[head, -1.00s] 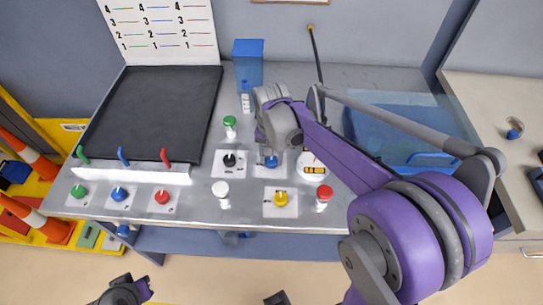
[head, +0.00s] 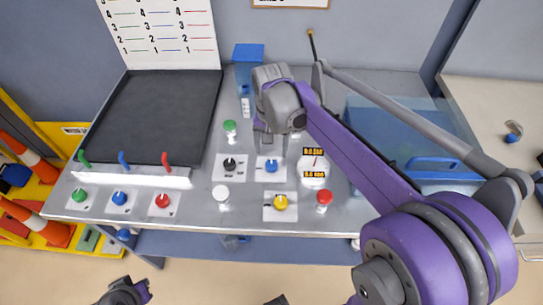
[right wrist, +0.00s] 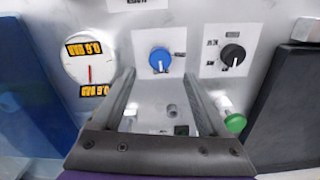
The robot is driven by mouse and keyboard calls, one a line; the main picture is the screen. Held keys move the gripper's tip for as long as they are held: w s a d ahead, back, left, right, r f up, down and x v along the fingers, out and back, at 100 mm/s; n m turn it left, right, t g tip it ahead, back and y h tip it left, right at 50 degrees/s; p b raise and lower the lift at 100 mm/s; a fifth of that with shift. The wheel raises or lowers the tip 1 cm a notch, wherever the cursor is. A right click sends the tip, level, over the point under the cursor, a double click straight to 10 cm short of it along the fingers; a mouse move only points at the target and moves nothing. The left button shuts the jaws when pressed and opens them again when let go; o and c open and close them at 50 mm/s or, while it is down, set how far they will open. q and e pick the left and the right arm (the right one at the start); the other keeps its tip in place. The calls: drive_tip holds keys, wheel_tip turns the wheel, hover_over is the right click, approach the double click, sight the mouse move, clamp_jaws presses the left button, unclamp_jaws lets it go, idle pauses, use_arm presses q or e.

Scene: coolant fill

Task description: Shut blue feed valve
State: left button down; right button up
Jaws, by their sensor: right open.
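A blue knob (head: 271,167) on a white plate sits in the middle of the bench; it also shows in the right wrist view (right wrist: 160,60). Another blue knob (head: 120,198) sits between a green and a red one at the front left. The pictures do not show which is the feed valve. My right gripper (head: 270,146) is open and empty just above and behind the middle knob. In the right wrist view its fingers (right wrist: 160,80) reach toward that knob, apart from it. A dark and purple part of my left arm (head: 124,292) shows at the bottom edge; its jaws are not clear.
A black knob (head: 229,165) stands left of the middle blue knob, and a round gauge (head: 314,171) right of it. A yellow knob (head: 280,202), a white cap (head: 221,193) and a red cap (head: 324,197) are in front. A green cap (head: 230,128) stands behind.

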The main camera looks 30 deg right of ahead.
sight(272, 164)
use_arm(q)
drive_tip(key=shift+w+r, duration=0.1)
drive_tip(key=shift+r, duration=0.1)
use_arm(e)
drive_tip(key=shift+r, duration=2.3)
